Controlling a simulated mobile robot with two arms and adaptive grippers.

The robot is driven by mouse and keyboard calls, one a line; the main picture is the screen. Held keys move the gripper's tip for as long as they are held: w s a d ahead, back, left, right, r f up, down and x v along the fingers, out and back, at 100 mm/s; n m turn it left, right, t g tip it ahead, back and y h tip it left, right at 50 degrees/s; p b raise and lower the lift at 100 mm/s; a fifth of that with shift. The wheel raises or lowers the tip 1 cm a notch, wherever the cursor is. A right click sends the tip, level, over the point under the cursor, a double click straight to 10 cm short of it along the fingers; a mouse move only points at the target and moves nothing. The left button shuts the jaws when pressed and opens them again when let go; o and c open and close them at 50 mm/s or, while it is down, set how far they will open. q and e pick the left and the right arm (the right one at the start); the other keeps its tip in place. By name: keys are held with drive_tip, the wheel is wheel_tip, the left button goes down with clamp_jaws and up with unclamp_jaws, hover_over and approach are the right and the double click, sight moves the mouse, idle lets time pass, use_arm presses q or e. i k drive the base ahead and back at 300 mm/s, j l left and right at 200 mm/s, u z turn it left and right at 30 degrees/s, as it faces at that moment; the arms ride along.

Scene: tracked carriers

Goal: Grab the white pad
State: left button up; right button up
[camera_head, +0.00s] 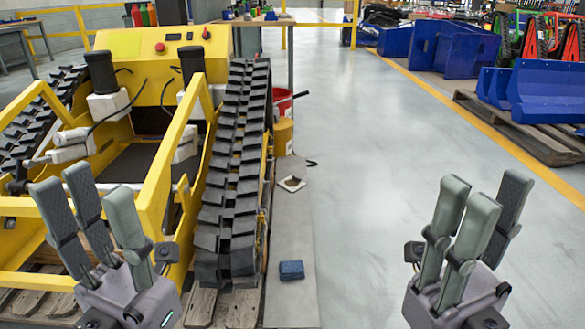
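A small white pad (292,183) with a brown patch in its middle lies on a grey strip on the floor, just right of the black track (232,170). My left gripper (84,190) is at the lower left, in front of the yellow carrier, with its fingers pointing up and spread apart, empty. My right gripper (483,192) is at the lower right over the bare floor, its fingers also up and apart, empty. Both grippers are well away from the pad, which lies farther off between them.
A yellow tracked carrier (155,205) on wooden pallets fills the left. A blue block (291,270) lies on the grey strip (290,228) nearer me. Behind the pad stand a yellow container (284,137) and a red bucket (284,103).

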sight(294, 183)
drive_tip(key=i+l+z, duration=0.15)
drive_tip(key=l, duration=0.25)
drive_tip(key=i+l+z, duration=0.15)
drive_tip(key=l, duration=0.2)
drive_tip(key=i+l+z, duration=0.2)
drive_tip(key=l, duration=0.2)
drive_tip(key=i+l+z, duration=0.15)
drive_tip(key=l, duration=0.2)
drive_tip(key=i+l+u, duration=0.1)
drive_tip(key=i+l, duration=0.2)
drive_tip(key=i, duration=0.25)
drive_tip(key=i+l, duration=0.4)
drive_tip(key=i, duration=0.2)
drive_tip(key=i+j+u, duration=0.1)
drive_tip(key=i+u, duration=0.75)
drive_tip(key=i+l+u, duration=0.15)
drive_tip(key=u, duration=0.25)
drive_tip(key=i+l+u, duration=0.65)
drive_tip(key=u, duration=0.15)
drive_tip(key=i+l+u, duration=0.2)
drive_tip(key=u, duration=0.2)
drive_tip(key=i+l+u, duration=0.15)
drive_tip(key=u, duration=0.25)
drive_tip(key=i+l+u, duration=0.15)
drive_tip(key=l+u, duration=0.55)
drive_tip(key=u, duration=0.15)
drive_tip(key=i+l+u, duration=0.1)
drive_tip(key=l+u, duration=0.3)
